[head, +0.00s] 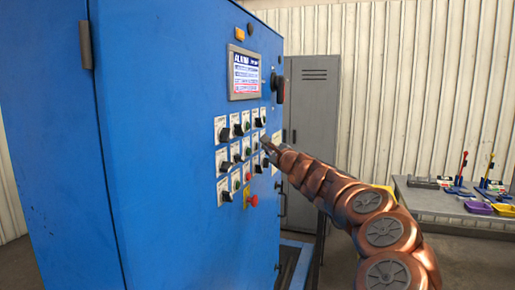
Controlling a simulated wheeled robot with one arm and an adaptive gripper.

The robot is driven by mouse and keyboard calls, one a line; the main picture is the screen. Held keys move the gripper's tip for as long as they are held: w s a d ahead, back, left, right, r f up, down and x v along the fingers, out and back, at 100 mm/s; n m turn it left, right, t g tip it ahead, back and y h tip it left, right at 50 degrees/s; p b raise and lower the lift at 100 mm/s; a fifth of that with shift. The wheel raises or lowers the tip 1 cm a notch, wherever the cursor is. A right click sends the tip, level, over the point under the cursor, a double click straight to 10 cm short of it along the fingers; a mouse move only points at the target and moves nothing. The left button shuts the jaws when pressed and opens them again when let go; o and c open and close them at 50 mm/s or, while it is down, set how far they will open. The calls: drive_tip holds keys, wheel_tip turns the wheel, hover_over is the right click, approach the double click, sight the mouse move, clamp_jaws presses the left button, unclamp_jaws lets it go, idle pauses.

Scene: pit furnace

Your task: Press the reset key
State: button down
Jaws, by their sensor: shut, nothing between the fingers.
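A blue control cabinet (180,130) fills the left and middle of the head view. Its panel face carries rows of labelled black knobs and small keys (240,130), with a red mushroom button (252,200) at the bottom. The labels are too small to read, so I cannot tell which one is the reset key. A screen (244,77) above them shows an alarm heading. My gripper (264,142) is shut and empty, in front of the right side of the key rows. Whether it touches the panel cannot be told. It hides some of the keys behind it.
A grey locker (312,100) stands behind the cabinet. At the right, a workbench (450,203) holds tools and small purple and yellow bins (478,208). A black rotary handle (279,88) juts from the cabinet beside the screen.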

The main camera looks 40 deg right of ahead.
drive_tip(key=shift+w+a, duration=0.15)
drive_tip(key=shift+w, duration=0.2)
drive_tip(key=shift+w+a, duration=0.25)
drive_tip(key=shift+w, duration=0.2)
idle(0.8)
drive_tip(key=shift+s, duration=0.15)
drive_tip(key=shift+s+d, duration=0.4)
drive_tip(key=shift+s, duration=0.3)
drive_tip(key=shift+s+d+p, duration=0.4)
drive_tip(key=shift+s, duration=0.35)
drive_tip(key=shift+s+d+p, duration=0.4)
drive_tip(key=shift+s, duration=0.3)
drive_tip(key=shift+s+d+p, duration=0.4)
drive_tip(key=shift+s, duration=0.35)
